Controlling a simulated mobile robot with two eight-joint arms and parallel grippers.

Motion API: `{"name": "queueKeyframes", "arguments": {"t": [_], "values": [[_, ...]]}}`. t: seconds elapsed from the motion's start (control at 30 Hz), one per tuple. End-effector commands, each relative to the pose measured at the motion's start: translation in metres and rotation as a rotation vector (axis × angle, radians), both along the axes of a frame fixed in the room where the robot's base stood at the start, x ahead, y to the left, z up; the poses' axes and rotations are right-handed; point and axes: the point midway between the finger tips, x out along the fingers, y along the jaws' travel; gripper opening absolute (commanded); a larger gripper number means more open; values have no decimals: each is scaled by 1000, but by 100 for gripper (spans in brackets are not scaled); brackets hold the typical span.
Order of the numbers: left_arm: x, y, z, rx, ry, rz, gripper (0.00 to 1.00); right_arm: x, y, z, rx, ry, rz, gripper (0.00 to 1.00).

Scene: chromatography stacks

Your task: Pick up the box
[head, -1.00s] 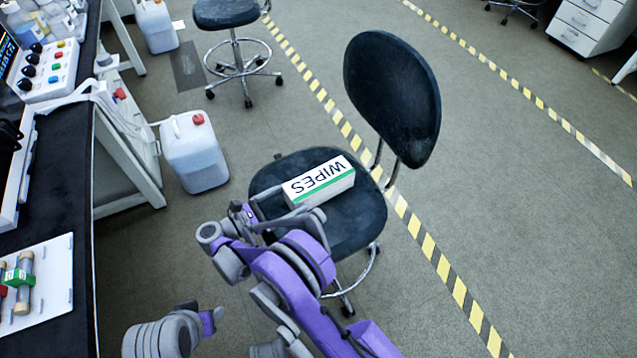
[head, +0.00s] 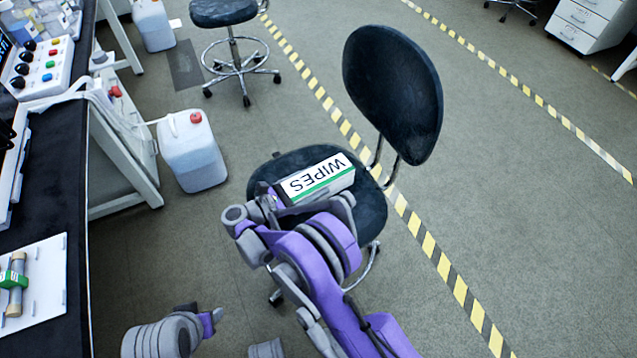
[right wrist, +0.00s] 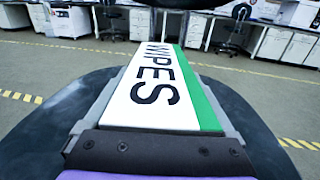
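The box is a white carton marked WIPES with a green edge stripe (head: 318,179). It lies on the dark seat of a wheeled chair (head: 371,212) in the head view. In the right wrist view the box (right wrist: 160,90) runs straight ahead from my palm. My right gripper (head: 307,197) is at the near end of the box, with one grey finger along each long side. Little or no gap shows between fingers and box, but I cannot tell whether they press on it.
The chair's backrest (head: 392,95) rises behind the box on the right. A white jug with a red cap (head: 193,155) stands on the floor to the left, beside a black-topped bench (head: 58,180). A stool (head: 224,12) stands farther back.

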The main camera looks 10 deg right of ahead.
Motion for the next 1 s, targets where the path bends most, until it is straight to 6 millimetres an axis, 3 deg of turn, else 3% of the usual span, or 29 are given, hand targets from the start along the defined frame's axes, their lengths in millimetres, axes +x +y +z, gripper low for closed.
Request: {"name": "queueKeyframes", "arguments": {"t": [0.03, 0.33, 0.67, 1.0], "values": [[0, 0, 0, 0, 0, 0, 50, 0, 0, 0, 0, 0, 0, 78], [0, 0, 0, 0, 0, 0, 50, 0, 0, 0, 0, 0, 0, 24], [0, 0, 3, 0, -1, 0, 50, 0, 0, 10, -1, 0, 0, 23], [-3, 0, 24, 0, -8, 0, 50, 0, 0, 76, -1, 0, 0, 23]]}}
